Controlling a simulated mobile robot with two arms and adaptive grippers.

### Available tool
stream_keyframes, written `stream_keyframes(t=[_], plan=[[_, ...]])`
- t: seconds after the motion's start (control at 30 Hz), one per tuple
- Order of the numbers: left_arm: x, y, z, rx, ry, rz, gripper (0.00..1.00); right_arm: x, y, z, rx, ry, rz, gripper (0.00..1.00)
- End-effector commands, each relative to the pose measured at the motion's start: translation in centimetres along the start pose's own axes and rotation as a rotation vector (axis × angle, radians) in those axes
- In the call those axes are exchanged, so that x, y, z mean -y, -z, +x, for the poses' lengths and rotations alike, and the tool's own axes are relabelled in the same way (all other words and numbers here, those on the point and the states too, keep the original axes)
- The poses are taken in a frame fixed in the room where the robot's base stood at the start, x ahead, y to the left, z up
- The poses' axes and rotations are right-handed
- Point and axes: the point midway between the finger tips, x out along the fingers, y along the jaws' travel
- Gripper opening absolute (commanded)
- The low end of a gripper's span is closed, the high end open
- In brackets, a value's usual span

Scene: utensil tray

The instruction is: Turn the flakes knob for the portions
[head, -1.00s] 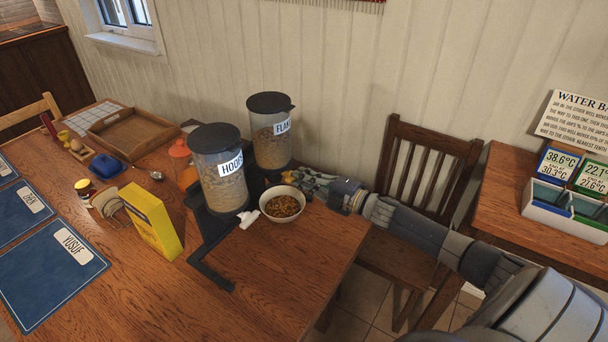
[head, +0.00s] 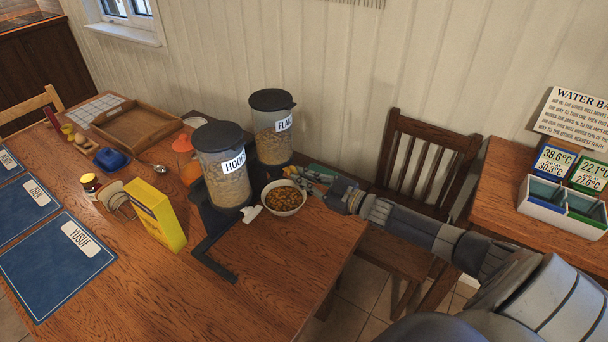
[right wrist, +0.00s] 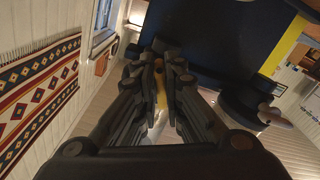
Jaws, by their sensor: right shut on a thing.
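The flakes dispenser (head: 272,146), a clear canister with a dark lid, stands at the back of the table beside the hoops dispenser (head: 226,180). My right gripper (head: 297,174) is at the flakes dispenser's base, just behind a white bowl (head: 284,211) of cereal. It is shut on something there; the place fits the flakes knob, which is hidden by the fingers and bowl. The right wrist view shows the fingers (right wrist: 160,75) close together with a narrow yellowish thing between them. The white hoops knob (head: 251,212) is free. My left gripper is not in view.
A yellow box (head: 157,218) stands left of the dispensers' dark stand (head: 214,257). A wooden tray (head: 128,137) and blue placemats (head: 52,268) lie farther left. A chair (head: 428,150) stands behind my right arm. The table's front right is clear.

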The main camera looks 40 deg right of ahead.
Motion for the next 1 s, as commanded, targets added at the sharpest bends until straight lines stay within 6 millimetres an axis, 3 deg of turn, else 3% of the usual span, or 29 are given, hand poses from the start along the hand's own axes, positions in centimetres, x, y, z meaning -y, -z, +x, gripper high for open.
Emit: stream_keyframes(t=[0.5, 1.0], plan=[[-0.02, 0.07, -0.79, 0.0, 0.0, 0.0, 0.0, 0.52, -0.03, -0.05, 0.004, 0.0, 0.343, 0.0], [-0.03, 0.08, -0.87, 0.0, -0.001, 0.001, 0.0, 0.67, -0.05, -0.07, 0.004, 0.0, 0.41, 0.0]])
